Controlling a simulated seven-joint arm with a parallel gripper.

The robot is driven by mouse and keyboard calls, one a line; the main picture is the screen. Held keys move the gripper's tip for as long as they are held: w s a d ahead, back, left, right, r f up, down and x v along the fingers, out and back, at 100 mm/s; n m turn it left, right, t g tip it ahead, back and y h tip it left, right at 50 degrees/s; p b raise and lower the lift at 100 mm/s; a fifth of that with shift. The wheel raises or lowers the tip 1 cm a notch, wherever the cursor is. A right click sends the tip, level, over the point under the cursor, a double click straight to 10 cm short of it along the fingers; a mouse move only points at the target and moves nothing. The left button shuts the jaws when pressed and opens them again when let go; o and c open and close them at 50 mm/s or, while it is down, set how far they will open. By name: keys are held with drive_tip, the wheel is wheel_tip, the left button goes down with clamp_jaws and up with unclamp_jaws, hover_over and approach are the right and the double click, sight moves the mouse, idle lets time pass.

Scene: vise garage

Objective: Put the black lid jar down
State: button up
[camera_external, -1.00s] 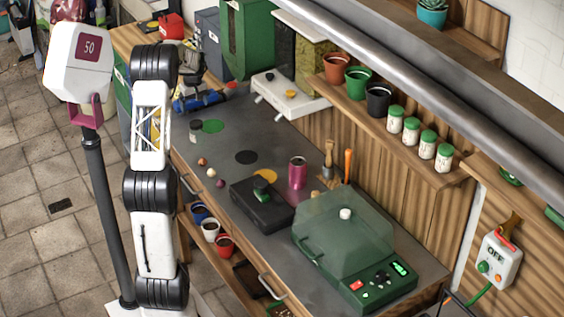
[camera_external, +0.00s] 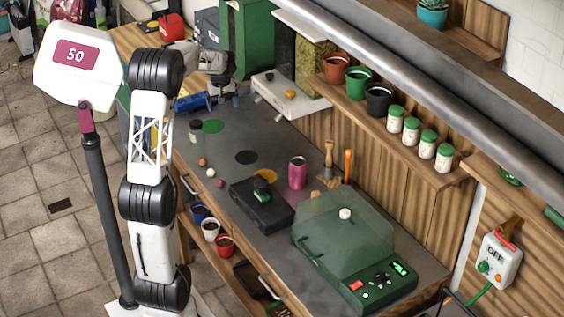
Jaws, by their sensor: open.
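The black lid jar (camera_external: 195,130) stands upright on the grey workbench, near its left edge and just left of the green disc (camera_external: 213,126). My gripper (camera_external: 223,97) is behind and to the right of the jar in the picture, clear of it. It is small in this view, but its jaws look apart, with nothing seen between them.
A black disc (camera_external: 246,157) and a yellow disc (camera_external: 264,176) lie on the bench, with small round items to their left. A black box (camera_external: 262,204), a pink can (camera_external: 297,173) and a green-lidded machine (camera_external: 345,235) stand nearer. A blue vise (camera_external: 190,103) sits behind the jar.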

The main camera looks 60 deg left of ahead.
drive_tip(key=s+d+r+m+t, duration=0.1)
drive_tip(key=d+r+m, duration=0.3)
drive_tip(key=d, duration=1.2)
drive_tip(key=s+d+r+m, duration=0.1)
drive_tip(key=d+r+m, duration=0.2)
drive_tip(key=d, duration=1.3)
drive_tip(key=s+d+f+m, duration=0.1)
drive_tip(key=s+d+m, duration=0.3)
drive_tip(key=s+d, duration=0.5)
drive_tip(key=s+d+f+m+t, duration=0.1)
drive_tip(key=s+d+m, duration=0.3)
drive_tip(key=s+d, duration=0.6)
drive_tip(key=d+f, duration=0.1)
drive_tip(key=d, duration=0.2)
drive_tip(key=shift+s+d, duration=0.25)
drive_tip(key=shift+d, duration=0.15)
drive_tip(key=shift+f, duration=0.1)
